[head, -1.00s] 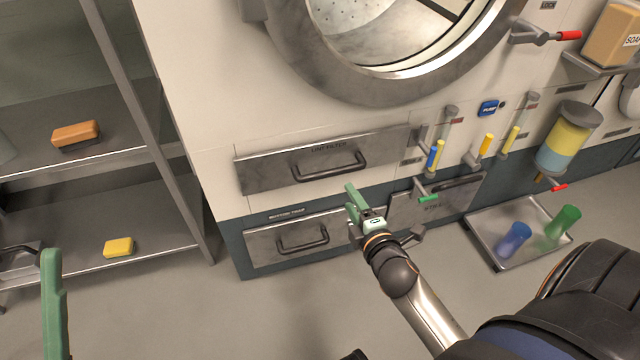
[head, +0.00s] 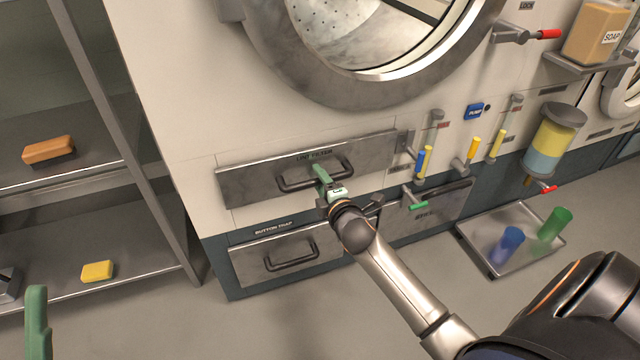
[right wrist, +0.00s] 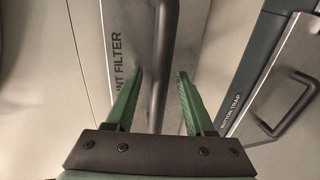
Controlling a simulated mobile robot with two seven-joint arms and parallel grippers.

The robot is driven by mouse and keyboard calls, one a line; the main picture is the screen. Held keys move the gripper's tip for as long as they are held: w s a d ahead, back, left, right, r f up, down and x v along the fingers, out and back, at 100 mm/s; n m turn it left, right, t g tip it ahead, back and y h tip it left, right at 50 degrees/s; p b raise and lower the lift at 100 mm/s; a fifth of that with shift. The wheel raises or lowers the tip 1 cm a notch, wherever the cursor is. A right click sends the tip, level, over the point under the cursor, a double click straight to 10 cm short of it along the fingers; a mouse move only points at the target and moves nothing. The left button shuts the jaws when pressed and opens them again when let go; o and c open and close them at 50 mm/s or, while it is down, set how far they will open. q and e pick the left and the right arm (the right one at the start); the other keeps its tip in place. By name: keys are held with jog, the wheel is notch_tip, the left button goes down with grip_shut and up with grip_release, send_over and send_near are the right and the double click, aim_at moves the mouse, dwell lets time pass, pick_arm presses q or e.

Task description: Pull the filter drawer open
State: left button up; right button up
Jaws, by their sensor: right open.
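The filter drawer (head: 240,186), lettered LINT FILTER, is a grey metal front on the white machine and sits flush in the panel. Its dark bar handle (head: 290,184) faces me. My right gripper (head: 322,176) is at the right part of this handle, with green fingers. In the right wrist view the open right gripper (right wrist: 160,73) has one finger on each side of the handle bar (right wrist: 161,50), with gaps visible. My left gripper (head: 37,318) shows only as a green finger at the lower left edge, away from the drawer.
The button trap drawer (head: 250,262) with its own handle lies just below. Coloured valve levers (head: 425,162) stick out to the right. A metal tray (head: 483,258) with blue and green cups is on the floor. A shelf (head: 140,258) stands at left.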

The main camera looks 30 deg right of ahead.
jog(key=shift+w, duration=0.2)
grip_shut()
dwell(0.4)
dwell(1.0)
